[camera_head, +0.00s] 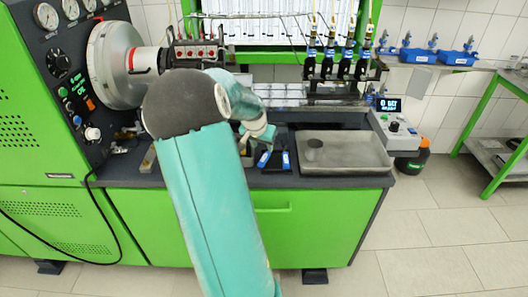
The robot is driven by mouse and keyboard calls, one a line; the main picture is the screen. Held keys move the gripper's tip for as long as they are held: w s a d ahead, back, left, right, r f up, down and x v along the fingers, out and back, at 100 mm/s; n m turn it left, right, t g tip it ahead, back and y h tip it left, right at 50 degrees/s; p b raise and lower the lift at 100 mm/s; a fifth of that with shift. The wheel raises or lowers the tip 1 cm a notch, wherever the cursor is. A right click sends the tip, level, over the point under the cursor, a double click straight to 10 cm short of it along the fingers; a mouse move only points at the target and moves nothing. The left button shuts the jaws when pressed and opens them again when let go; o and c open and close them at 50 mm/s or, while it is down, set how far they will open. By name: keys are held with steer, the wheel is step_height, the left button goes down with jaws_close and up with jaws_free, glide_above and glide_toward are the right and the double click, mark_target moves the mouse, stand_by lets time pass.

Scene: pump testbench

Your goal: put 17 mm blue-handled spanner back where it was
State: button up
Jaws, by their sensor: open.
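Blue tool handles lie on the dark bench top just left of the metal tray. One blue handle (264,159) is below my gripper, and another blue handle (286,161) is to its right. I cannot read any size, so I cannot tell which is the 17 mm spanner. The far ends of these tools are hidden or too small to make out. My gripper (262,140) is at the end of my teal arm, just above and behind the handles. It is open, its fingers small and partly hidden, and no tool shows in it.
The green pump bench (88,190) rises at left. Injectors (347,62) and hoses hang behind. Floor at right is clear.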

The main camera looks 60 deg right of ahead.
steer(key=v, duration=0.6)
steer(key=w+a+r+n+t+y, duration=0.1)
steer(key=w+a+r+n, duration=0.15)
steer(key=a, duration=0.55)
steer(key=w+a+r+n+t+y, duration=0.15)
steer(key=w+a, duration=0.25)
steer(key=a, duration=0.5)
steer(key=w+a+r+n+t+y, duration=0.1)
steer(key=w+a+r+n, duration=0.2)
steer(key=a, duration=0.5)
steer(key=s+a+r+n, duration=0.1)
steer(key=s+a+n, duration=0.2)
steer(key=a, duration=0.5)
steer(key=s+a+r+n+t, duration=0.1)
steer(key=s+a+n, duration=0.2)
steer(key=a, duration=0.6)
steer(key=s+a+r+n+y, duration=0.1)
steer(key=s+a+n, duration=0.3)
steer(key=a, duration=0.4)
steer(key=shift+a+r+t, duration=0.35)
steer(key=shift+r, duration=0.05)
steer(key=shift+s, duration=0.15)
steer(key=shift+c, duration=0.7)
